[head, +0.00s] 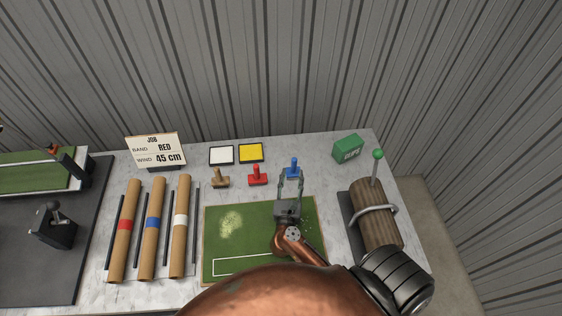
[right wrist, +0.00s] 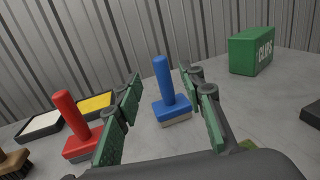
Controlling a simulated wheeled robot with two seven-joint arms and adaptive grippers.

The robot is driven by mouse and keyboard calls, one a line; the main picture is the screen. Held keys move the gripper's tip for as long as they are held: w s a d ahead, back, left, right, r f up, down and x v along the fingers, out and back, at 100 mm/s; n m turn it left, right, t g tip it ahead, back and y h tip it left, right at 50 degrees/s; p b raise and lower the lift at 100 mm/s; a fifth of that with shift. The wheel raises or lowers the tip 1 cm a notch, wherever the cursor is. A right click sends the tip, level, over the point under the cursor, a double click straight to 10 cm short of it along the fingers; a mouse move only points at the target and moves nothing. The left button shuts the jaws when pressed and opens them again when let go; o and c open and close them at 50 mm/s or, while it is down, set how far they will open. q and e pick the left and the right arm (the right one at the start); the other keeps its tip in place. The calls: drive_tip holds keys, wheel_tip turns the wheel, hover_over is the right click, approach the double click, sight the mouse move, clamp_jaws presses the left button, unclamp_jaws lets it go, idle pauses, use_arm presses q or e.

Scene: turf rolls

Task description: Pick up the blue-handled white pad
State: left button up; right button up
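The blue-handled pad (head: 294,166) stands upright on the table behind the green turf board in the head view. In the right wrist view the blue-handled pad (right wrist: 167,98) has a blue handle and blue plate over a pale, whitish base. My right gripper (head: 291,172) reaches toward it over the turf board. In the right wrist view my right gripper (right wrist: 160,82) is open, its green-padded fingers on either side of the pad's line, with the pad apart from them, a little ahead. My left gripper is not seen in the head view.
A red-handled pad (head: 257,177) and a brown brush (head: 219,179) stand to the left. White (head: 221,155) and yellow (head: 251,152) trays lie behind. A green clips box (head: 348,148) is at back right. A strapped log (head: 375,219) and cardboard rolls (head: 153,228) flank the turf board (head: 230,245).

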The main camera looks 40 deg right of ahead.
sight(294, 163)
drive_tip(key=shift+w+a+f, duration=0.1)
drive_tip(key=shift+w+f, duration=0.1)
drive_tip(key=shift+w, duration=0.05)
drive_tip(key=x, duration=0.3)
drive_tip(key=shift+w+r+p, duration=0.1)
drive_tip(key=shift+r+p, duration=0.05)
drive_tip(key=shift+p, duration=0.2)
drive_tip(key=x, duration=0.2)
drive_tip(key=shift+d, duration=0.45)
drive_tip(key=shift+x, duration=0.8)
drive_tip(key=c, duration=0.7)
drive_tip(key=shift+c, duration=1.4)
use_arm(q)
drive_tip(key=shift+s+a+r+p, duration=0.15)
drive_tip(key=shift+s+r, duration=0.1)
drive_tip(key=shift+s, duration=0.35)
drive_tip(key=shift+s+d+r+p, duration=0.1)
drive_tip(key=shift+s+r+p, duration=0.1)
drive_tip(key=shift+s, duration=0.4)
use_arm(e)
clamp_jaws()
